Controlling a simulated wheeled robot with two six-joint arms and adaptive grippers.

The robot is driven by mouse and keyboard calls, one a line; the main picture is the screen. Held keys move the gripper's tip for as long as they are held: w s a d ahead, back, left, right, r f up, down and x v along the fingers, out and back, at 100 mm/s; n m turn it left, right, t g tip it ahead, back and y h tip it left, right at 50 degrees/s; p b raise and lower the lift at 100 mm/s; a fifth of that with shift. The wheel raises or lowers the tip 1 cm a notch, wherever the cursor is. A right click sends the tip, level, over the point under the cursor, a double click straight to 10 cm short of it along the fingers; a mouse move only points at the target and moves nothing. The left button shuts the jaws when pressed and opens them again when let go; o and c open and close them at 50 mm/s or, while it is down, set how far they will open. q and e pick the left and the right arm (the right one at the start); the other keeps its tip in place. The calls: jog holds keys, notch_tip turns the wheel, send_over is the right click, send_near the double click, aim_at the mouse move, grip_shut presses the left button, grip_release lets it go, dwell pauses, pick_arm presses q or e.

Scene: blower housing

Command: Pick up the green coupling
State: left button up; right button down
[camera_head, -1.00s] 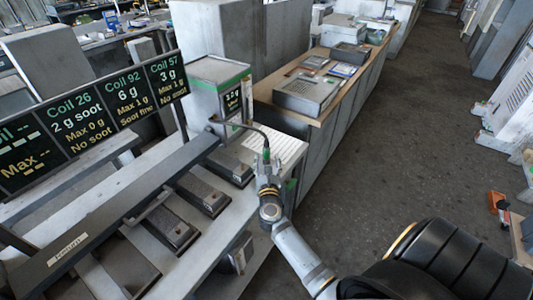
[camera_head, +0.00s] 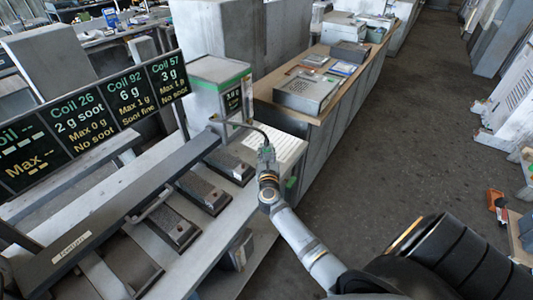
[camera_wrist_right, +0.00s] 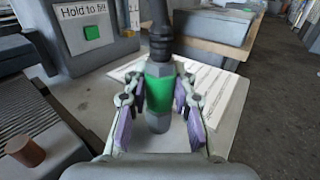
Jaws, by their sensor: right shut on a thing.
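The green coupling (camera_wrist_right: 159,95) is a green band with grey metal ends on a black hose. In the right wrist view it stands upright between the fingers of my right gripper (camera_wrist_right: 158,115), which is shut on it. In the head view my right gripper (camera_head: 266,157) is at the bench's right end, in front of the white printed sheet, with the black hose (camera_head: 258,131) arching from its top to the green-topped box. The coupling is mostly hidden there by the fingers. My left gripper is not in view.
The green-topped box (camera_head: 214,90) stands just left of the hose. A printed sheet (camera_head: 285,147) lies behind the gripper. Open floor (camera_head: 380,160) lies to the right.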

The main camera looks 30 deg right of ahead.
aim_at(266, 139)
dwell(0.3)
jog(key=shift+r, duration=0.15)
notch_tip(266, 139, up, 9)
jog(key=p, duration=0.3)
jog(key=shift+r, duration=0.35)
